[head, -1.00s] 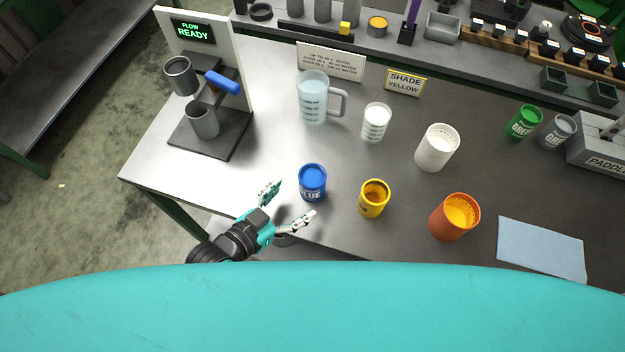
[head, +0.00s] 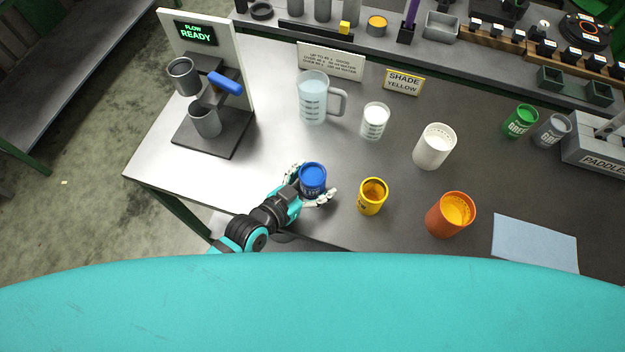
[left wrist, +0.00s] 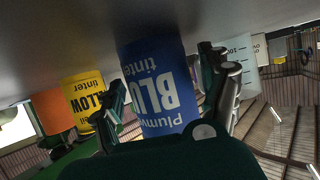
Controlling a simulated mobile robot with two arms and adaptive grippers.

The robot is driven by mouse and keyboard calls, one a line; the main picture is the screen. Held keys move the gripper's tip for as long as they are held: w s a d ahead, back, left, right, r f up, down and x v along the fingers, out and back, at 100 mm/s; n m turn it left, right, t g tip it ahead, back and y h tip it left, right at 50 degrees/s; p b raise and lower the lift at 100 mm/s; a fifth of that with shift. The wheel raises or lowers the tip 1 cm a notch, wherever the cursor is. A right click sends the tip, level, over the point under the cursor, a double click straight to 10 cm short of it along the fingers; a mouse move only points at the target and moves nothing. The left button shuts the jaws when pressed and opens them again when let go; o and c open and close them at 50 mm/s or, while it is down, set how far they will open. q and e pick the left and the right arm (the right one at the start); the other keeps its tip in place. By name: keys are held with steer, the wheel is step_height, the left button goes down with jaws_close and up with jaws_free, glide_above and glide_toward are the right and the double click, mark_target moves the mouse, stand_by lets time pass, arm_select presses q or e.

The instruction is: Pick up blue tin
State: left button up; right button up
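The blue tin (head: 312,178) stands upright on the table near its front edge. My left gripper (head: 312,184) is around it, with one finger on each side and the fingers spread wide. In the left wrist view the blue tin (left wrist: 160,88) fills the space between the fingers of the left gripper (left wrist: 165,82) and appears upside down. The fingers are close to its sides; firm contact on both sides does not show. My right gripper is not in view.
A yellow tin (head: 372,196) stands just right of the blue tin, with an orange cup (head: 450,214) beyond it. A measuring jug (head: 313,98) and a glass (head: 375,121) stand behind. A dispenser (head: 212,130) is at left. The table is clear between dispenser and blue tin.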

arm_select(q)
steer(key=c, duration=1.3)
steer(key=shift+c, duration=0.2)
steer(key=shift+r, duration=0.15)
